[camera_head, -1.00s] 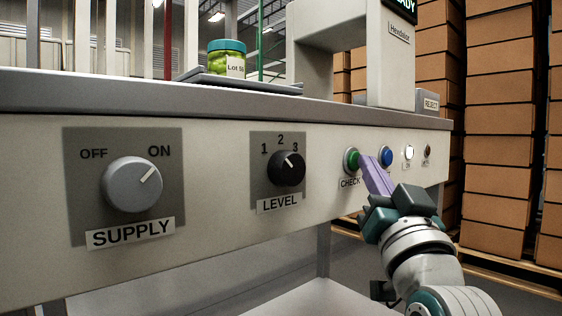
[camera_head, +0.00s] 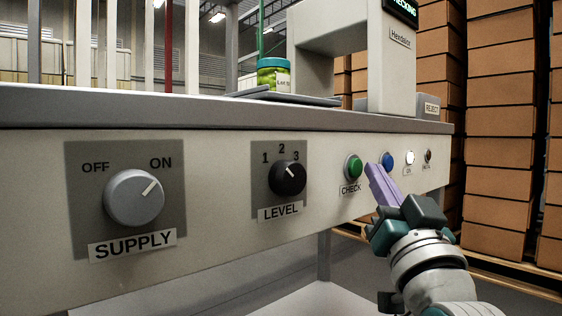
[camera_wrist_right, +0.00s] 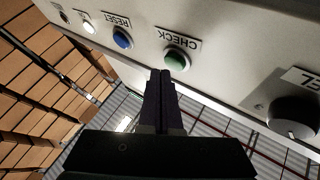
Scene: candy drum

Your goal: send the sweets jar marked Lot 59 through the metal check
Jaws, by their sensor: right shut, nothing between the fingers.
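The sweets jar (camera_head: 273,76) has a teal lid, green sweets and a label reading "Lot 5" with the last digit unclear. It stands upright on a dark tray (camera_head: 300,98) beside the arch of the metal detector (camera_head: 393,70), whose screen (camera_head: 402,9) reads "...ECKING". The green CHECK button (camera_head: 353,167) is on the front panel; it also shows in the right wrist view (camera_wrist_right: 177,60). My right gripper (camera_head: 376,178) is shut and empty, its fingertips just right of the CHECK button and apart from it. My left gripper is not in view.
The panel also carries a SUPPLY knob (camera_head: 134,197) turned to ON, a LEVEL knob (camera_head: 287,178), a blue RESET button (camera_head: 387,161) and a lit white lamp (camera_head: 410,157). A REJECT bin (camera_head: 427,106) sits at the right. Stacked boxes (camera_head: 507,120) stand behind.

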